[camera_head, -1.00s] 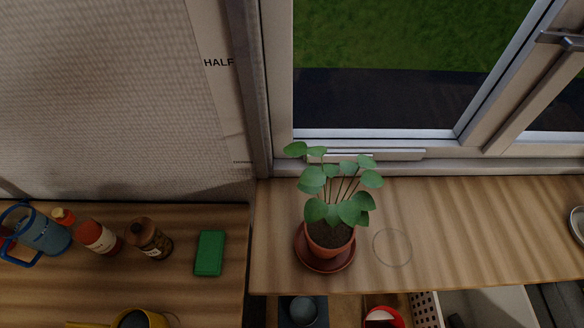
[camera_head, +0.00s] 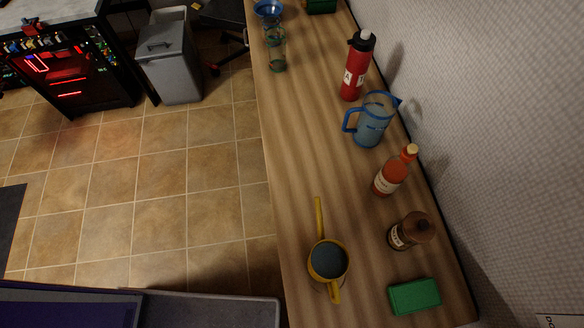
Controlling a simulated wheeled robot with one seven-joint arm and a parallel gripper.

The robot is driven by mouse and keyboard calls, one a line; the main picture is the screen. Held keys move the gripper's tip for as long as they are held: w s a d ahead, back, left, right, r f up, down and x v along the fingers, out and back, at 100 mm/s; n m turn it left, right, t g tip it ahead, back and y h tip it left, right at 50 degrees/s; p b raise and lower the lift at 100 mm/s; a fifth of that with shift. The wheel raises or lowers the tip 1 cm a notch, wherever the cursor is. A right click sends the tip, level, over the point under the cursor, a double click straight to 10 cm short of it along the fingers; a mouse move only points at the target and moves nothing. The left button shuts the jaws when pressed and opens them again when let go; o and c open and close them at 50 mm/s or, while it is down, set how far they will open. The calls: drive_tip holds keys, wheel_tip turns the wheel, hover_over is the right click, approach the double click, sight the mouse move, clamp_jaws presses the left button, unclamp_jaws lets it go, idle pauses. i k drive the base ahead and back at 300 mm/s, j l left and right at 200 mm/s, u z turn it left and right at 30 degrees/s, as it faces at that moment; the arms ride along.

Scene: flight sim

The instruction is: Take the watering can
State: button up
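A yellow vessel that looks like the watering can (camera_head: 319,277) stands on the wooden counter, near its front edge. It is seen from above. A long thin yellow part points away up the picture, and a shorter yellow part sticks out on the near side. Its inside looks dark. Nothing touches it. My gripper is not in view.
A green block (camera_head: 414,297), a brown jar (camera_head: 411,231), an orange-red bottle (camera_head: 390,174), a blue pitcher (camera_head: 369,121) and a red bottle (camera_head: 355,68) line the wall side of the counter (camera_head: 305,150). A grey bin (camera_head: 168,62) stands on the open tiled floor.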

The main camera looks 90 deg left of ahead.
sight(328, 260)
drive_tip(key=k+u, duration=0.7)
drive_tip(key=u, duration=0.2)
drive_tip(key=k+j+z, duration=0.25)
drive_tip(key=j, duration=0.2)
drive_tip(key=k+j+z, duration=0.1)
drive_tip(key=j+z, duration=0.15)
drive_tip(key=j, duration=0.15)
